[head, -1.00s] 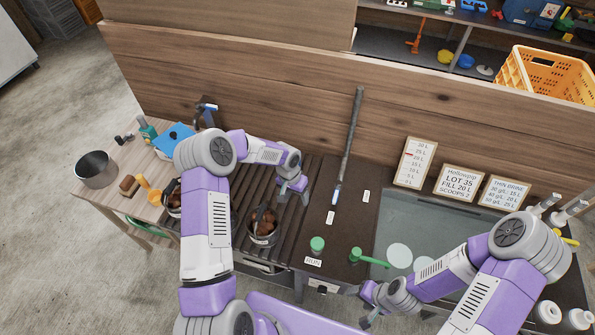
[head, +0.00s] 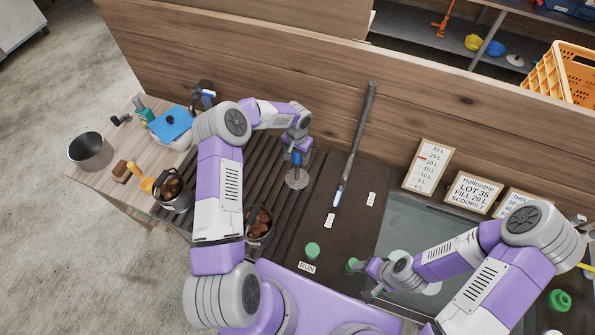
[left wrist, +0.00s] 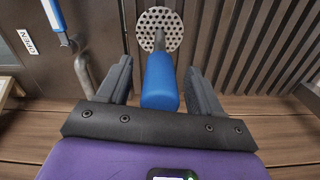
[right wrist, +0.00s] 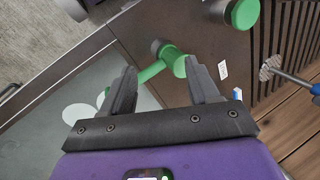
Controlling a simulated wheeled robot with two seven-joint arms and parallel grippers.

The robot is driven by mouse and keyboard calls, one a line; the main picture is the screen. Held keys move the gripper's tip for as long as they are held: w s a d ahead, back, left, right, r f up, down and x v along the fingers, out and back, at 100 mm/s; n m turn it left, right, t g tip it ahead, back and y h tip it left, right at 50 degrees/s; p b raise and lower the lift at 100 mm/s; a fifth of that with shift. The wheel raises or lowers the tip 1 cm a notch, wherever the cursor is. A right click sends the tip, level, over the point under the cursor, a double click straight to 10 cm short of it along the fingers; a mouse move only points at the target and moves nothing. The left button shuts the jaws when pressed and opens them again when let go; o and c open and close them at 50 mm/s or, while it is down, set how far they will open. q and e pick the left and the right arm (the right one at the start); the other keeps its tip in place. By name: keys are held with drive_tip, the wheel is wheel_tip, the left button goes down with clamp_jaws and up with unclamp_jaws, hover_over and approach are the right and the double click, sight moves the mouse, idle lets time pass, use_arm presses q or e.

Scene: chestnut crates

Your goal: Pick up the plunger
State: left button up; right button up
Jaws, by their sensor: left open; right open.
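The plunger has a blue handle (left wrist: 160,82), a grey rod and a round perforated disc (left wrist: 160,28). In the head view its disc (head: 297,179) shows over the dark slatted surface, below my left gripper (head: 297,152). In the left wrist view the blue handle lies between the open fingers of my left gripper (left wrist: 160,85), with a gap on both sides. My right gripper (head: 372,280) is open beside a green T-shaped handle (right wrist: 162,66), which shows ahead of its fingers in the right wrist view. The plunger's disc (right wrist: 268,70) also shows at that view's right edge.
Two pots of brown chestnuts (head: 172,194) (head: 258,227) stand by the slats. A green button (head: 312,250) sits in front, above a RUN label.

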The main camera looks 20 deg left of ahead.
use_arm(q)
wheel_tip(320, 180, down, 2)
drive_tip(key=shift+w+f, duration=0.1)
clamp_jaws()
idle(0.4)
